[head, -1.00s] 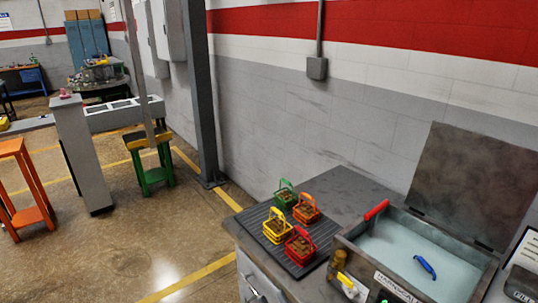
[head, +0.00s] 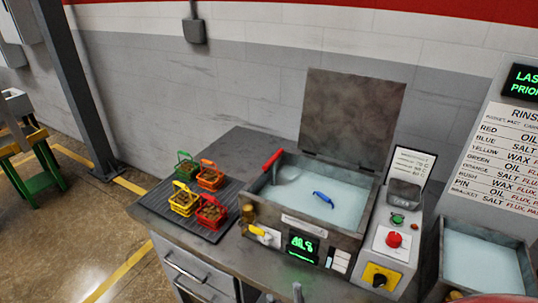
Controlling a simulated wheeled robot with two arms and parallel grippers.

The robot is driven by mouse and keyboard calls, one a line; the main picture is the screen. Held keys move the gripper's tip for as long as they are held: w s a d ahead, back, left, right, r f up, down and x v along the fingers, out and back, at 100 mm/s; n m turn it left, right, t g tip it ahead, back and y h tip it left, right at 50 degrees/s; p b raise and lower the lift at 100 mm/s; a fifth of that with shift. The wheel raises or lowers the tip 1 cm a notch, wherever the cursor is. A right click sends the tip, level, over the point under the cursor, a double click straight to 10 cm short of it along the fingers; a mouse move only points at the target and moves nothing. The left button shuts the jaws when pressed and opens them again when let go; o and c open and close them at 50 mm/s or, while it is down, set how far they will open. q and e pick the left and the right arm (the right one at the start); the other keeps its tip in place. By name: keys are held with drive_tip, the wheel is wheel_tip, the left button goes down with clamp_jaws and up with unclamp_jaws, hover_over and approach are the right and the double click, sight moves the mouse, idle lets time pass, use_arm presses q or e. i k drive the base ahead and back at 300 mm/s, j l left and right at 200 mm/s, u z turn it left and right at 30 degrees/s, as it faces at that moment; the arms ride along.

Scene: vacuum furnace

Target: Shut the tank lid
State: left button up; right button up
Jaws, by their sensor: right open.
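The tank (head: 368,222) stands on the bench and holds pale bluish liquid. Its lid (head: 350,115), a mottled grey-brown plate, stands open, raised at the back edge of the tank and leaning slightly back. A red handle (head: 272,159) sticks up at the tank's left rim. A blue handle-shaped thing (head: 323,199) lies in the liquid. Only small grey tips of my right gripper (head: 284,296) show at the bottom edge, in front of the bench, well below and apart from the lid; it is open. My left gripper is not in view.
Yellow, green, orange and red baskets (head: 210,214) stand on a dark ribbed mat (head: 163,214) left of the tank. A control box with a red button (head: 393,240) stands right of it. A second tank (head: 520,240) and a rinse sign (head: 510,140) are farther right.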

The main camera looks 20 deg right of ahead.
sight(352, 119)
drive_tip(key=j+z, duration=0.15)
drive_tip(key=z, duration=1.1)
